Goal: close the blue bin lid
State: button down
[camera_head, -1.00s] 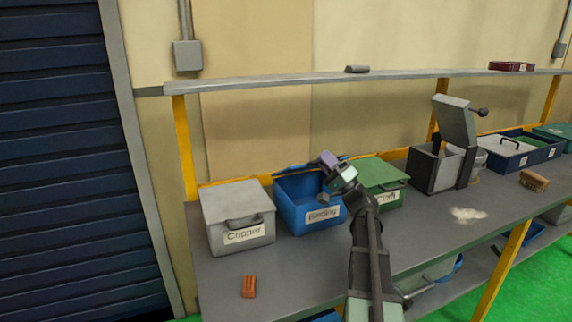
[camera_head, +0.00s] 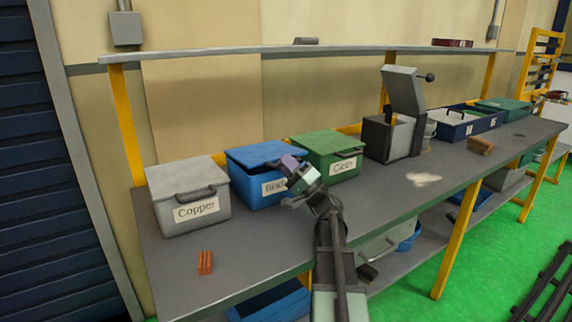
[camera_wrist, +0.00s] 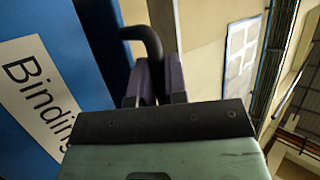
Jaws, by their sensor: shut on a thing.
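The blue bin (camera_head: 250,190), with a white label whose text is partly hidden, stands on the workbench between the grey and green bins. My gripper (camera_head: 290,164) is at the lid's front right, covering part of the label. In the wrist view, the purple fingers of my gripper (camera_wrist: 155,82) are shut on the lid's black handle (camera_wrist: 150,45). The blue bin's front and its "Binding" label (camera_wrist: 40,95) are beside them at left.
A grey "Copper" bin (camera_head: 185,180) is at left, with orange-brown pieces (camera_head: 205,262) in front. A green bin (camera_head: 330,148) is at right. Farther right are an open grey box (camera_head: 393,135) and a brown block (camera_head: 480,145). An overhead shelf (camera_head: 240,54) runs behind.

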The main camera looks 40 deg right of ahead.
jog(key=c, duration=1.2)
grip_release()
jog(key=shift+o, duration=0.2)
jog(key=shift+s+d+f, duration=0.1)
jog(key=shift+f, duration=0.15)
jog(key=s+d, duration=0.4)
jog(key=s, duration=0.8)
jog(key=shift+d+f+b, duration=0.15)
jog(key=shift+d+b, duration=0.1)
jog(key=shift+b, duration=0.1)
